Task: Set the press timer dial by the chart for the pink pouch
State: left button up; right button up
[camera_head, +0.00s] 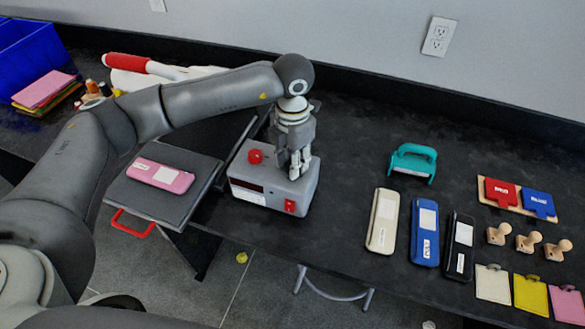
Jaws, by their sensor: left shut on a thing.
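The pink pouch (160,176) with a white label lies flat on the grey plate of the press (197,162) at left. The grey timer box (277,178) stands just right of it, with a round red button on top, a red switch and a white label on its front. My left gripper (297,172) points down onto the right part of the box's top. Its fingers are shut on the dial, which they mostly hide, so its setting cannot be read. I cannot make out a readable chart. My right gripper is not in view.
Cream (383,221), blue (425,232) and black (460,247) pouches lie right of the box, below a teal handled tool (413,162). Wooden stamps (528,242), coloured tags and red and blue cards fill the far right. A blue bin (30,55) stands far left.

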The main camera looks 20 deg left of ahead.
pick_arm(q)
jog(key=shift+m+b, duration=1.4)
jog(key=shift+m, duration=0.2)
jog(key=o, duration=1)
jog(key=shift+o, duration=0.2)
jog(key=shift+r, duration=0.1)
notch_tip(320, 180, up, 12)
